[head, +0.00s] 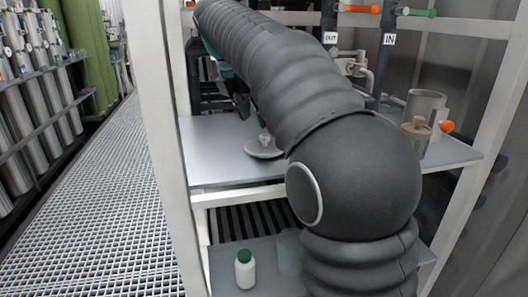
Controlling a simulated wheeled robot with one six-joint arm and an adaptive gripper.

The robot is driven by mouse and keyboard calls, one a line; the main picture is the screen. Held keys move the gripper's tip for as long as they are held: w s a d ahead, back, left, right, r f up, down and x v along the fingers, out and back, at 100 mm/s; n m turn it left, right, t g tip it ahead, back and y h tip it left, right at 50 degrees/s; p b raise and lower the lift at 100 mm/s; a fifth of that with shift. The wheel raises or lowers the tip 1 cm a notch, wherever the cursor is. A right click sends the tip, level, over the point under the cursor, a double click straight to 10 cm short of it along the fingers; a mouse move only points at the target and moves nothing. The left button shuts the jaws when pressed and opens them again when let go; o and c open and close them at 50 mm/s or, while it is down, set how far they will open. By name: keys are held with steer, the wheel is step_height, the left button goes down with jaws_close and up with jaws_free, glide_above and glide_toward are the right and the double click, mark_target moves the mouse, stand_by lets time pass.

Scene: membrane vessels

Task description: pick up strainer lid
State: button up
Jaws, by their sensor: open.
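A round pale grey lid with a knob on top, which looks like the strainer lid (262,150), lies on the grey upper shelf (215,150), left of my arm. Its right edge is close to or partly behind my arm in this view. My gripper (243,108) shows only in part as dark fingers beyond the arm, above and a little left of the lid. It is open and appears apart from the lid. The rest of the gripper is hidden by my arm.
A metal cylinder (427,101) and a jar with a brown knobbed top (416,130) stand on the shelf's right side, near an orange knob (447,127). Below are a white green-capped bottle (245,270) and a translucent container (288,252). A white post (160,120) bounds the left.

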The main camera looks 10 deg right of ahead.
mark_target(265, 135)
steer(key=shift+d+b+x, duration=0.2)
steer(key=shift+b+x, duration=0.2)
steer(key=shift+x, duration=1.45)
steer(key=shift+d+b+x, duration=0.2)
steer(key=shift+b+x, duration=0.2)
steer(key=shift+x, duration=1.45)
steer(key=shift+r, duration=0.2)
jaws_close()
